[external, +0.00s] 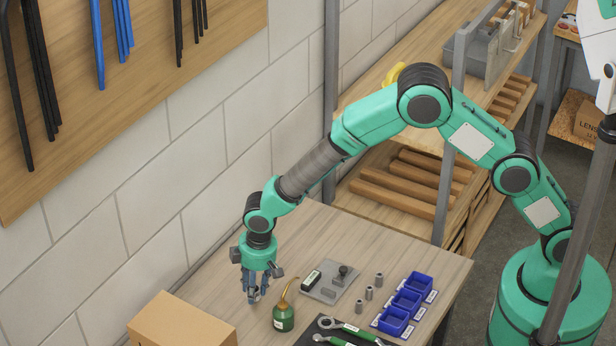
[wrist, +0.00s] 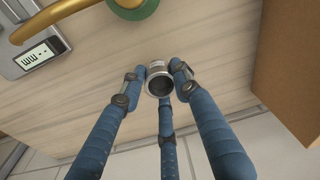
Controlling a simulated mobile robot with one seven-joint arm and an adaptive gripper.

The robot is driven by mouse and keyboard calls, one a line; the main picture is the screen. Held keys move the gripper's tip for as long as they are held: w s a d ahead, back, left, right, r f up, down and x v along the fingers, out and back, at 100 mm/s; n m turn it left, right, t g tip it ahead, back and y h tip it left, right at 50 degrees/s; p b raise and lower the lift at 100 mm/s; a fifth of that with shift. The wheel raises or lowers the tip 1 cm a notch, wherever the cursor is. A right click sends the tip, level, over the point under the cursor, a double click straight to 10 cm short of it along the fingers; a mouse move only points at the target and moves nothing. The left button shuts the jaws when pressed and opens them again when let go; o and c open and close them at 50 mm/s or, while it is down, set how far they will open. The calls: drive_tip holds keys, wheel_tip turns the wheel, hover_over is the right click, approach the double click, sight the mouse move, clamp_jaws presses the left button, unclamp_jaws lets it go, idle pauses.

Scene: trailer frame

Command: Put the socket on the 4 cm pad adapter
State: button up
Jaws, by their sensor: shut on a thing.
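My gripper (external: 253,294) is at the left part of the bench, left of the green oil can. In the wrist view its blue fingers (wrist: 160,82) are shut around a hollow metal cylinder (wrist: 157,73), which looks like the socket. Its open end faces the camera. In the external view the fingers hide most of it. Three small metal cylinders (external: 369,292) stand in a row on the bench, left of the blue bins; I cannot tell which, if any, is the 4 cm pad adapter. A grey plate (external: 325,293) carries a small display and a dark knobbed piece.
The green oil can (external: 283,319) with a brass spout stands close right of my gripper. A cardboard box (external: 180,322) is at the front left. Blue bins (external: 393,322) and wrenches (external: 350,329) on a dark mat lie to the right. Bare bench lies behind the plate.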

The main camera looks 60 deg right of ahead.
drive_tip(key=w+d+r+m+p, duration=0.1)
drive_tip(key=w+d+r, duration=0.15)
drive_tip(key=d, duration=0.45)
drive_tip(key=w+d+r+m+p, duration=0.1)
drive_tip(key=w+d+r+m, duration=0.1)
drive_tip(key=w+d, duration=0.35)
drive_tip(key=w+d+r+m+p, duration=0.1)
drive_tip(key=w+d+r, duration=0.1)
drive_tip(key=d, duration=0.7)
drive_tip(key=w+d+r+m+p, duration=0.1)
drive_tip(key=d+r+m, duration=0.1)
drive_tip(key=d, duration=0.7)
drive_tip(key=w+d+r+m+h+p, duration=0.1)
drive_tip(key=d+r, duration=0.2)
drive_tip(key=d, duration=0.6)
drive_tip(key=w+d+r+m+p, duration=0.2)
drive_tip(key=d, duration=0.7)
drive_tip(key=s+d+r+m+p, duration=0.1)
drive_tip(key=s+d+r, duration=0.3)
drive_tip(key=d, duration=1)
drive_tip(key=s+d+r+m+p, duration=0.2)
drive_tip(key=s+d, duration=0.4)
drive_tip(key=d, duration=0.8)
drive_tip(key=s+d+r+m+p, duration=0.2)
drive_tip(key=s+d+r+m, duration=0.2)
drive_tip(key=d, duration=1.1)
wheel_tip(320, 180, up, 2)
drive_tip(key=shift+s+h, duration=0.3)
drive_tip(key=shift+s, duration=0.15)
drive_tip(key=shift+f, duration=0.15)
